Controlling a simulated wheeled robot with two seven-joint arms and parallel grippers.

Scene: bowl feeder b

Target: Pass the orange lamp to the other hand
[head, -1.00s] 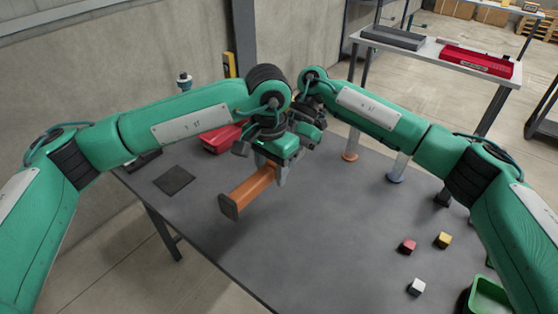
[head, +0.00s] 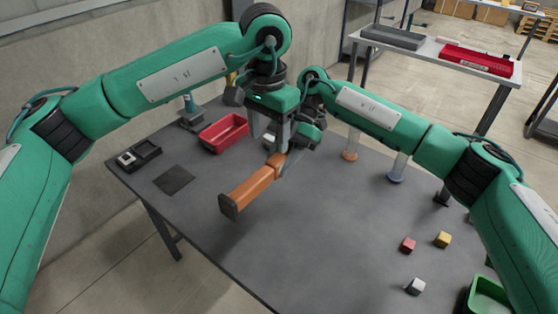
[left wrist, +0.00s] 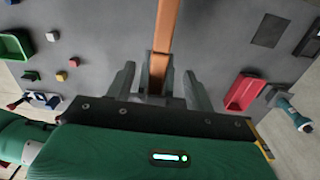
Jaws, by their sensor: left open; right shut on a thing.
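The orange lamp (head: 250,187) is a long orange bar with a dark grey end, held tilted above the table in the head view. My right gripper (head: 284,157) is shut on its far end. My left gripper (head: 276,142) is open, just above that end, with its fingers pointing down. In the left wrist view, the lamp (left wrist: 163,30) runs up the picture between the spread fingers of my left gripper (left wrist: 158,74), apart from both. The right gripper's fingers are partly hidden behind the left one in the head view.
A red bin (head: 222,132) and a dark square mat (head: 174,179) lie on the table's left part. Small red (head: 408,246), yellow (head: 443,240) and white (head: 415,287) blocks and a green bin (head: 487,296) are at the right. The front middle is clear.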

